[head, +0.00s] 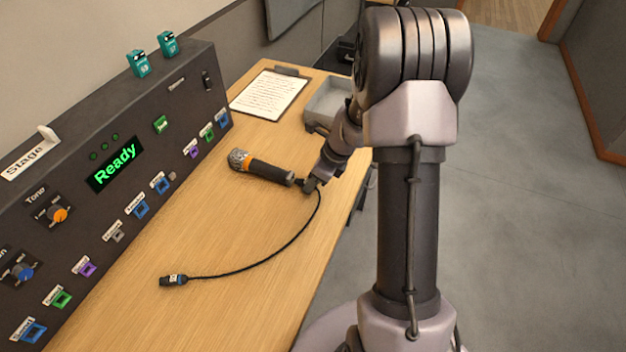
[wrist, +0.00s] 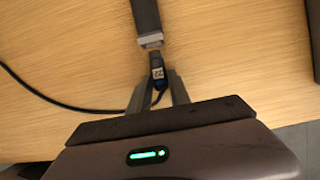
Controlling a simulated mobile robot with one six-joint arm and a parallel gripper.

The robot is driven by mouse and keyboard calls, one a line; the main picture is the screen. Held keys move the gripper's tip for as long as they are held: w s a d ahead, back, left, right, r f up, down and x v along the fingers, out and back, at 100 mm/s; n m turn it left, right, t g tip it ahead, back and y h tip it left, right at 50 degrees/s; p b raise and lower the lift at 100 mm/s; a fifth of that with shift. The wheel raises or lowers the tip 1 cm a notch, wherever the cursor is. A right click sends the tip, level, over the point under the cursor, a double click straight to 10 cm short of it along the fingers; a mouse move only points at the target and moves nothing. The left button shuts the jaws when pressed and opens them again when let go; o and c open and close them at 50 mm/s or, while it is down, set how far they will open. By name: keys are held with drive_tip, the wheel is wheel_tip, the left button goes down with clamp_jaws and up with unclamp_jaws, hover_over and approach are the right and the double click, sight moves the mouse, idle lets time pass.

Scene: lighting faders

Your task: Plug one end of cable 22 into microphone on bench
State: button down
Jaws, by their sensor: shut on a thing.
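A microphone (head: 262,168) with a silver mesh head, an orange band and a black body lies on the wooden bench. Its tail end points toward my gripper (head: 308,185). In the wrist view the microphone (wrist: 146,20) enters from the top and ends in a silver collar. My gripper (wrist: 158,88) is shut on a dark cable plug (wrist: 157,68) with a small white label.
A black panel (head: 120,160) with coloured labelled sockets, knobs and a green "Ready" display stands along the left. A clipboard (head: 268,94) and a grey tray (head: 328,100) lie at the back of the bench. The bench's near middle (head: 215,235) is clear apart from the cable.

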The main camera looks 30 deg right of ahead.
drive_tip(key=shift+w+a+p, duration=0.5)
drive_tip(key=shift+w+a, duration=0.25)
drive_tip(key=shift+w, duration=0.15)
idle(1.3)
idle(0.4)
drive_tip(key=c, duration=1.1)
unclamp_jaws()
drive_tip(key=p+v, duration=0.8)
drive_tip(key=v, duration=0.9)
drive_tip(key=s+a+r+n+b, duration=0.2)
drive_tip(key=s+a+r+n, duration=0.3)
drive_tip(key=a+r+n, duration=0.55)
drive_tip(key=s+a+r+n, duration=0.1)
drive_tip(key=s+a+n, duration=0.2)
drive_tip(key=s+n, duration=0.1)
drive_tip(key=s+a+r+n+t, duration=0.1)
drive_tip(key=s+a+r+n, duration=0.1)
drive_tip(key=s+n, duration=0.3)
drive_tip(key=s+a+r+n+t+b, duration=0.1)
drive_tip(key=s+a+n, duration=0.3)
drive_tip(key=s+a, duration=0.1)
drive_tip(key=shift+s+r+n+h, duration=0.25)
drive_tip(key=shift+s+n+h, duration=0.1)
drive_tip(key=shift+s+h, duration=0.05)
